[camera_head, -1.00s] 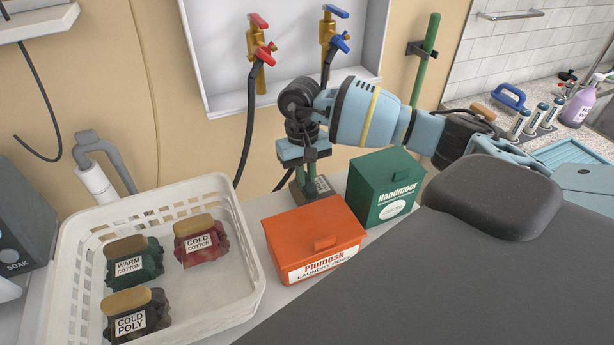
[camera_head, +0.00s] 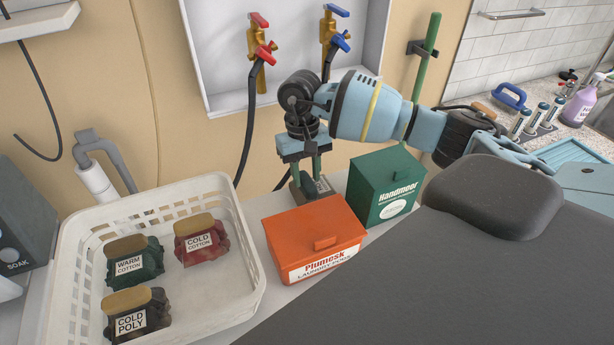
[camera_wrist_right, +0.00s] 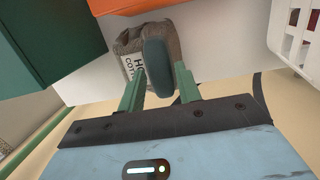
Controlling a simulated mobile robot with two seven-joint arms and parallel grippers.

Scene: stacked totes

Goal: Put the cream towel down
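A cream-grey towel bundle (camera_wrist_right: 130,52) sits low, against the counter, behind the orange box. It has a dark grey-green grip on top and a white label that seems to read "HOT COTTON". In the head view a small part of the bundle (camera_head: 322,186) shows beyond the orange box. My right gripper (camera_head: 309,178) is above the bundle, pointing down. In the right wrist view its two green fingers (camera_wrist_right: 159,88) stand on either side of the grip, with a narrow gap showing; it looks open. My left gripper is not in view.
An orange Plumesk box (camera_head: 325,245) stands in front of the bundle, with a green Handmoor box (camera_head: 385,187) at its right. A white basket (camera_head: 245,290) holds several labelled bundles at the left. Taps with hoses (camera_head: 262,50) hang on the wall behind.

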